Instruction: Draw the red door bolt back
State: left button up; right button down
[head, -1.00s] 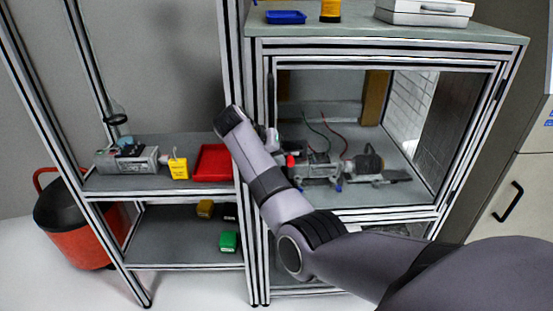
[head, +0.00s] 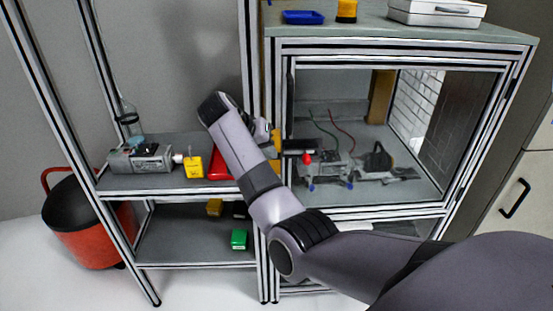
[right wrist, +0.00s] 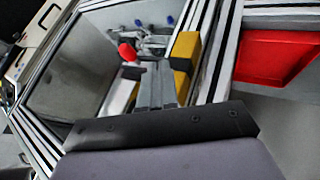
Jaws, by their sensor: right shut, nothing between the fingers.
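The red knob of the door bolt (head: 307,159) shows at the left side of the enclosure's front opening in the head view. It also shows as a red knob in the right wrist view (right wrist: 127,52). My right gripper (head: 308,146) is shut and empty, its dark fingers close to the knob. In the right wrist view its grey fingers (right wrist: 156,72) lie together, just right of the knob; I cannot tell whether they touch it. A yellow block (right wrist: 184,55) sits beside the fingers. My arm hides part of the door post. My left gripper is not in view.
The framed enclosure (head: 400,48) holds a servo rig (head: 335,170) with wires. A red bin (head: 85,225) stands on the floor.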

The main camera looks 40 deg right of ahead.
jog(key=shift+v, duration=2)
jog(key=shift+w+f, duration=0.1)
jog(key=s+a+f+n+t+y, duration=0.1)
jog(key=s+f+n+t+y, duration=0.2)
jog(key=f, duration=0.9)
jog(key=s+f+n+t, duration=0.3)
jog(key=s+f+n, duration=0.15)
jog(key=f, duration=0.85)
jog(key=s+a+f+n+t+y, duration=0.1)
jog(key=s+a+y, duration=0.2)
jog(key=s, duration=0.7)
jog(key=s+a+f+n+t+y, duration=0.1)
jog(key=s+a+f+t+y, duration=0.1)
jog(key=s+a+y, duration=0.2)
jog(key=s+a, duration=0.3)
jog(key=s, duration=0.4)
jog(key=shift+a+n, duration=0.35)
jog(key=shift+a, duration=0.05)
